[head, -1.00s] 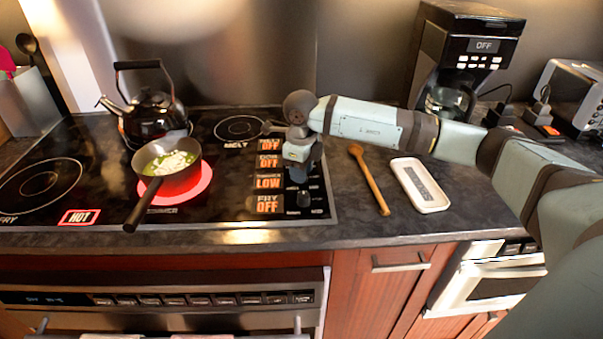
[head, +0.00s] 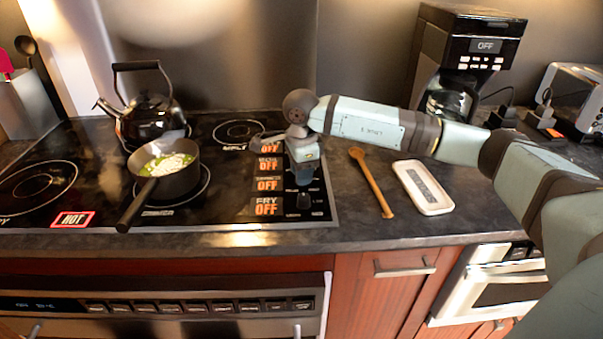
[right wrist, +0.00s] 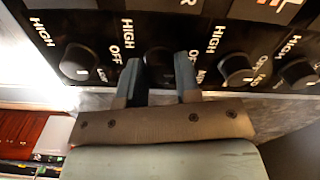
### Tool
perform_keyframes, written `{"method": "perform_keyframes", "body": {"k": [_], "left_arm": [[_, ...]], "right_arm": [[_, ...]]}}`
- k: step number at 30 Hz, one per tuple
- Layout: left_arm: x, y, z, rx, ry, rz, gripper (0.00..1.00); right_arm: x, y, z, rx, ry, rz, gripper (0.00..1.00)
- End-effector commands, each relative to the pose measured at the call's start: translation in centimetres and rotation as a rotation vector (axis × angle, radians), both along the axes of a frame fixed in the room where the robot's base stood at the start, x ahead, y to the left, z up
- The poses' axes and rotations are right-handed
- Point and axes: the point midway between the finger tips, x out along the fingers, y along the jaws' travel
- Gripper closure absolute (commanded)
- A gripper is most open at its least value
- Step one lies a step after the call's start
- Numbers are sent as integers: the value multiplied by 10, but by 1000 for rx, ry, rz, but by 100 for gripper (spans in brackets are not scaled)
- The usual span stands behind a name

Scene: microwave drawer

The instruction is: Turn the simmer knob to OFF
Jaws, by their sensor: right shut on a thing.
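The simmer knob (right wrist: 158,62) is a dark round knob on the stove's control strip. It sits between the two fingers of my right gripper (right wrist: 158,82), which is shut on it. In the head view my right gripper (head: 303,177) points down over the knobs, and the arm hides most of them. The simmer display (head: 269,184) beside it reads OFF in orange. The dark saucepan (head: 165,173) with green and white food stands on the simmer burner, which shows no red glow. My left gripper is not in view.
Other knobs (right wrist: 78,62) flank the gripped one closely. A lit HOT sign (head: 73,219) is at the stove's front left. A black kettle (head: 152,115) stands behind the saucepan. A wooden spoon (head: 371,183) and a white spoon rest (head: 423,187) lie right of the stove.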

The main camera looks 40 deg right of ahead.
Motion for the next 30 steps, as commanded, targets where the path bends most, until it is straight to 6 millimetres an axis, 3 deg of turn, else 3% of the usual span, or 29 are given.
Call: {"method": "perform_keyframes", "body": {"k": [17, 18, 20, 30], "left_arm": [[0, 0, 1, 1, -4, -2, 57], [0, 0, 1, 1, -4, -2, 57], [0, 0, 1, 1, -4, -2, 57], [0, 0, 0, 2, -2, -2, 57]], "right_arm": [[1, -1, 2, 0, -4, 28, 93], [1, -1, 2, 0, -4, 28, 60], [1, -1, 2, 0, -3, 28, 46], [0, 0, 3, 0, -2, 28, 44]]}}
